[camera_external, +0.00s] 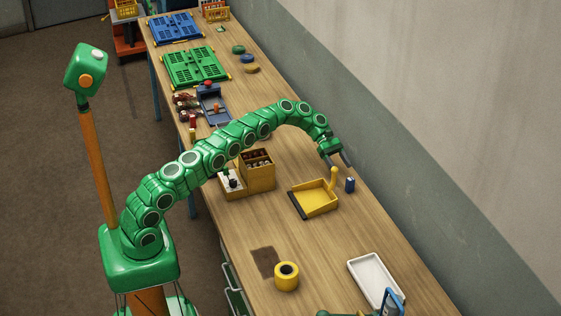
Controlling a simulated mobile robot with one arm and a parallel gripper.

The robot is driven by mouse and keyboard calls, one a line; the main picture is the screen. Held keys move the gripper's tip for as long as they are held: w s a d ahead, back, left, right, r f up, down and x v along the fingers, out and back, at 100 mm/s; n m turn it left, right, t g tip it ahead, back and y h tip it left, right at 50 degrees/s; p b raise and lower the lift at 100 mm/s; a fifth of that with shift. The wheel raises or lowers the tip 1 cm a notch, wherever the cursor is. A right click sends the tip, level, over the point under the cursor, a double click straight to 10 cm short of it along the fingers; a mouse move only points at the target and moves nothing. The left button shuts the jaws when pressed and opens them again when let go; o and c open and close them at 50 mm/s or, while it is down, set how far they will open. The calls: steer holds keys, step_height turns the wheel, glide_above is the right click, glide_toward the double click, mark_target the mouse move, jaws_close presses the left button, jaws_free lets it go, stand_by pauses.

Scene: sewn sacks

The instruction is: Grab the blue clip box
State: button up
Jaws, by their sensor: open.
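The blue clip box (350,185) is a small dark blue box standing on the wooden bench, right of the yellow dustpan. My gripper (344,163) hangs at the end of my green arm, just above and behind the box in the picture. Its grey fingers are apart, with nothing seen between them. The box looks clear of the fingers. The exact height of the fingers over the bench is hard to tell.
A yellow dustpan (315,198) with an upright handle lies close left of the box. A yellow tape roll (286,277) and a white tray (375,281) are nearer the front. A wooden box (257,178) stands left. The wall (420,170) runs along the right.

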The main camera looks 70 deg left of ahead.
mark_target(351, 179)
steer(key=shift+w+d+f, duration=0.1)
steer(key=shift+d+f, duration=0.05)
steer(key=shift+d, duration=0.6)
steer(key=shift+x, duration=3.45)
steer(key=shift+w, duration=0.15)
steer(key=shift+c, duration=0.4)
steer(key=c, duration=1)
